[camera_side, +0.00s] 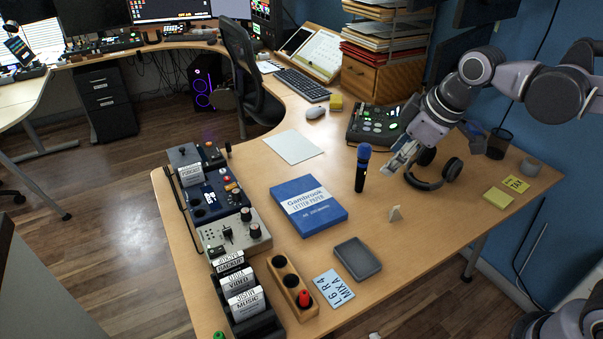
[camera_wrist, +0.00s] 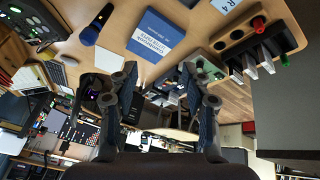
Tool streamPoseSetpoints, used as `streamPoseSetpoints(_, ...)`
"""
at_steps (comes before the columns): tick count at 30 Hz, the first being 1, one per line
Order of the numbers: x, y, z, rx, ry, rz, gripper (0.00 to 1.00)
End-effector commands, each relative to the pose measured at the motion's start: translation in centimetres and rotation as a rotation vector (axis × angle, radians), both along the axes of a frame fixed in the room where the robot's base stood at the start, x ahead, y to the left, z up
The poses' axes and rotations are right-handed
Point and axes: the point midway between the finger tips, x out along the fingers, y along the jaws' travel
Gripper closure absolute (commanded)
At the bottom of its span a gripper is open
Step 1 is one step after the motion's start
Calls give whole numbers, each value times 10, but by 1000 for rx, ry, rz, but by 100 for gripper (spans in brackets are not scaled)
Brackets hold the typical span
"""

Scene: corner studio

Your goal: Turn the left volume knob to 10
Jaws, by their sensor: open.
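A light grey box (camera_side: 228,246) with two black knobs stands at the left side of the desk. One knob (camera_side: 246,214) is farther from the camera and the other knob (camera_side: 254,230) is nearer. I cannot tell which is the left volume knob, nor read their settings. A card (camera_side: 333,289) on the desk reads "L 6", "R 4" and "MIX A". My gripper (camera_side: 393,164) is open and empty above the right half of the desk, near the headphones, well apart from the box. In the wrist view my gripper (camera_wrist: 160,80) has its two fingers spread.
A blue paper box (camera_side: 308,206) lies between my gripper and the grey box.

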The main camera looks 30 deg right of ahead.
Motion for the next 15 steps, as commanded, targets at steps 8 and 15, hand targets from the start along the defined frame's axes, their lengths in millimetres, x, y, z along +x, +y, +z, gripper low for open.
streamPoseSetpoints(8,69,49,4,-135,86,362,52)
streamPoseSetpoints(15,121,98,-13,-234,151,683,52)
